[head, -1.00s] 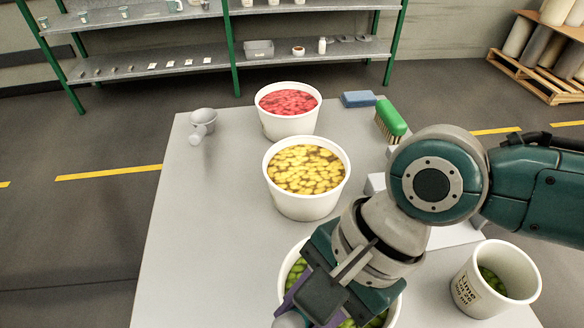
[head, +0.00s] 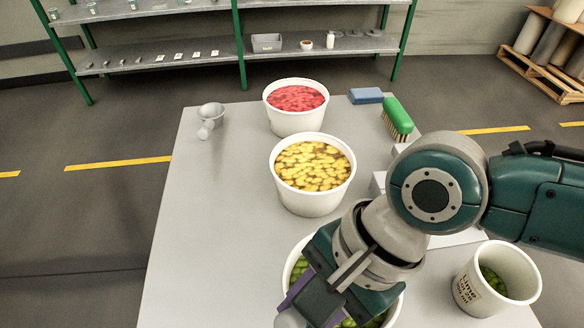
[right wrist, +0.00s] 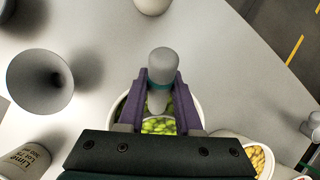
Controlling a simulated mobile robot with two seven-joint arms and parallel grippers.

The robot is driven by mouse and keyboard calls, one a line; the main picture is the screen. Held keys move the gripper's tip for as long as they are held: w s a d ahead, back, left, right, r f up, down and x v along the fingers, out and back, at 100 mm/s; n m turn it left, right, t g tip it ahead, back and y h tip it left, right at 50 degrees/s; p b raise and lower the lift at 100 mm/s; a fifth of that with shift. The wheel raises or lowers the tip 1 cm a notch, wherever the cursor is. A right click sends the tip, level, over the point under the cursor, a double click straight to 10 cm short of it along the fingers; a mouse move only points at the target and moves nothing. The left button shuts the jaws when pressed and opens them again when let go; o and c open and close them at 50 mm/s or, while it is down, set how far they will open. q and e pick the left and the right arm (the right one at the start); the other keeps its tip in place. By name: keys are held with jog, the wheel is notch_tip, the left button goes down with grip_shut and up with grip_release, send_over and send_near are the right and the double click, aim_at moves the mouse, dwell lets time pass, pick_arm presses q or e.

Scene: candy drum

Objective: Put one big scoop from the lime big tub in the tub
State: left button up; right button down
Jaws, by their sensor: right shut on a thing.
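The lime big tub (head: 401,310) is white with green candy and stands at the near edge, partly hidden under my right gripper. My right gripper (head: 306,299) is shut on a grey scoop handle (head: 289,319). In the right wrist view the purple fingers (right wrist: 160,100) pinch this handle (right wrist: 162,65) above the green candy (right wrist: 158,126). The smaller tub (head: 468,294), labelled Lime, stands at the right with some green candy inside. My left gripper is out of view.
A yellow-candy tub (head: 312,203) and a red-candy tub (head: 295,123) stand behind. A second grey scoop (head: 210,113) lies at the far left, a blue sponge (head: 366,96) and green brush (head: 397,115) at the far right. A grey funnel-shaped thing (right wrist: 38,80) shows in the wrist view. The left tabletop (head: 215,220) is clear.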

jog(key=shift+g+y, duration=0.5)
jog(key=shift+y, duration=0.1)
jog(key=r+p, duration=0.2)
jog(key=r, duration=0.1)
jog(key=r+p, duration=0.3)
jog(key=w+d+r+p, duration=0.1)
jog(key=r+p, duration=0.1)
jog(key=r, duration=0.2)
jog(key=shift+p, duration=0.4)
jog(key=shift+r+p, duration=0.55)
jog(key=shift+r, duration=0.25)
jog(key=shift+w+d, duration=0.1)
